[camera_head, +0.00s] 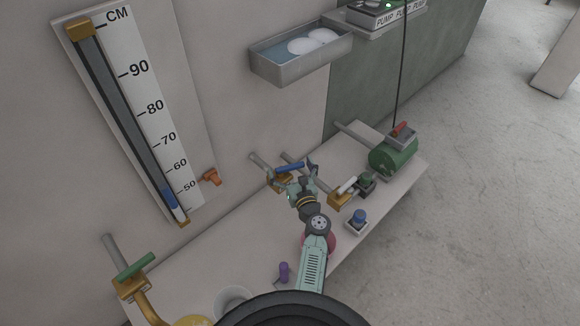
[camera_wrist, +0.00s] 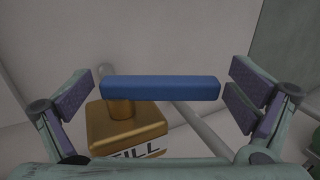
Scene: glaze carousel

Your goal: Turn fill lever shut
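The fill lever is a blue bar (camera_wrist: 160,88) on a brass valve block (camera_wrist: 125,125) marked "FILL", though the first letter is partly hidden. In the wrist view the bar lies level across the middle, with its left end above the block's round stem. In the head view the blue lever (camera_head: 290,167) is at the wall side of the bench. My gripper (camera_wrist: 160,90) is open, with its pads to the left and right of the bar's ends. Gaps show between both pads and the bar. In the head view my gripper (camera_head: 300,180) is right at the valve.
A brass valve with a green lever (camera_head: 136,265) is at the lower left. Another brass valve (camera_head: 340,199) with a white handle stands just right of my gripper. A green pump (camera_head: 393,156), a blue knob (camera_head: 359,216) and a purple object (camera_head: 284,271) are on the bench. A tray (camera_head: 302,54) hangs above.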

